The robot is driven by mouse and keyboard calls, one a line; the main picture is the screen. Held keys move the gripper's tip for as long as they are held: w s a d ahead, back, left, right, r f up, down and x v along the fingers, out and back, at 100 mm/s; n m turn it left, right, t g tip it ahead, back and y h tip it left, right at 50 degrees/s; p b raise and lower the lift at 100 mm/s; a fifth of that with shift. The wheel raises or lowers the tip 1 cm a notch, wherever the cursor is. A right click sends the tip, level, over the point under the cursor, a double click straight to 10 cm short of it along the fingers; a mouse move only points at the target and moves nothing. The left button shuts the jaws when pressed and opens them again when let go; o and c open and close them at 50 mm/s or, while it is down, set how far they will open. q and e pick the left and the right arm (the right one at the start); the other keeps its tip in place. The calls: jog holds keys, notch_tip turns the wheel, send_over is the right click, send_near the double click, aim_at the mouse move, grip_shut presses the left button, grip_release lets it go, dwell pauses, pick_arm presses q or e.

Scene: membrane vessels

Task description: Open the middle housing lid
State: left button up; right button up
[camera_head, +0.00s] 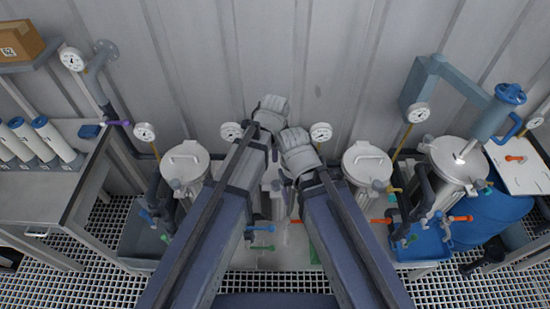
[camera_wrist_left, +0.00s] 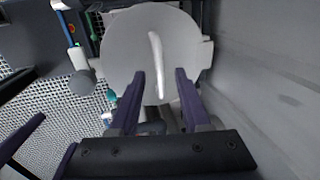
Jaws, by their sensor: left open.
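In the left wrist view a round pale-grey lid (camera_wrist_left: 125,48) fills the upper middle. A white bar handle (camera_wrist_left: 156,52) stands on it, running nearly lengthwise in the picture. My left gripper (camera_wrist_left: 160,74) is open, with its purple fingers to either side of the handle's lower part. A gap shows on both sides, and I cannot tell how far the fingertips are above the lid. In the head view my two arms hide most of the middle housing. My right wrist (camera_head: 297,150) is close beside my left wrist (camera_head: 268,112); the right jaws cannot be made out.
Lidded housings stand to the left (camera_head: 185,162) and right (camera_head: 367,162), with a larger vessel (camera_head: 455,160) farther right. Gauges (camera_head: 231,131) line the wall behind. Blue (camera_head: 262,227) and green (camera_head: 262,248) valve handles are low between the arms. A side table (camera_head: 40,195) is at left.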

pick_arm(q)
jog(key=shift+w+f+b, duration=0.15)
jog(key=shift+f+b, duration=0.2)
jog(key=shift+f, duration=0.4)
grip_shut()
dwell(0.9)
